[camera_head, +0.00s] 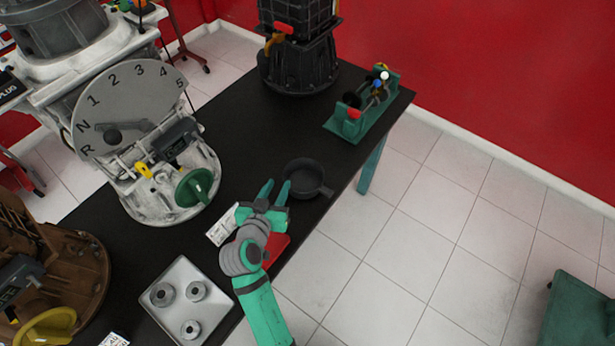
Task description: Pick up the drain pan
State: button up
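A dark grey round pan (304,176), which looks like the drain pan, sits on the black table (225,117) near its right edge. It is upright and open at the top, with a small handle or spout at its lower right. My gripper (275,187) is just left of and below the pan, with its two green fingers apart and pointing toward the table's far end. The right finger is close to the pan's left rim; I cannot tell whether they touch. Nothing shows between the fingers.
A large grey gear trainer (130,115) stands left of my gripper. A white card (222,226) and a red object (275,249) are beside my wrist. A grey tray with round parts (183,258) lies nearer. A green stand (349,120) and a black engine (298,55) are farther back.

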aim_at(287, 169)
jog(key=shift+x, duration=3.95)
jog(key=shift+s, duration=0.1)
jog(key=shift+c, duration=0.6)
grip_shut()
